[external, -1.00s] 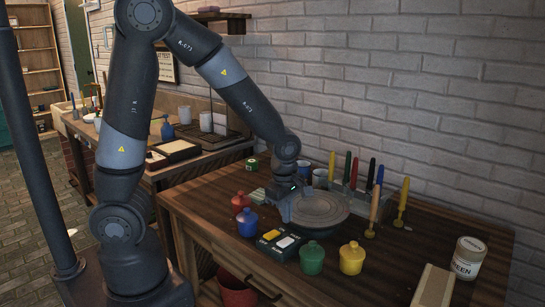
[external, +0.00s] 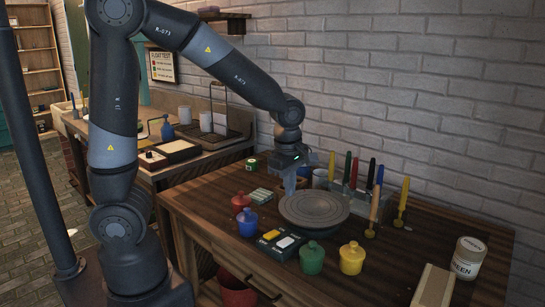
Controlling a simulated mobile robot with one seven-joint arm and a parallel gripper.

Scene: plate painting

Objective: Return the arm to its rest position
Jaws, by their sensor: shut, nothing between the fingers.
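My gripper (external: 289,185) is shut and empty. It hangs fingers down above the back left of the workbench, just behind and left of the round grey turntable (external: 313,208). The arm is bent, with its elbow high at the upper left and its forearm reaching right and down to the wrist. The turntable's top looks bare. The fingertips are small here, and whether they clear the bench top closely I cannot tell.
Upright brushes (external: 376,196), cups (external: 320,178) and a labelled can (external: 468,257) stand behind and right. The brick wall (external: 430,100) is close behind.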

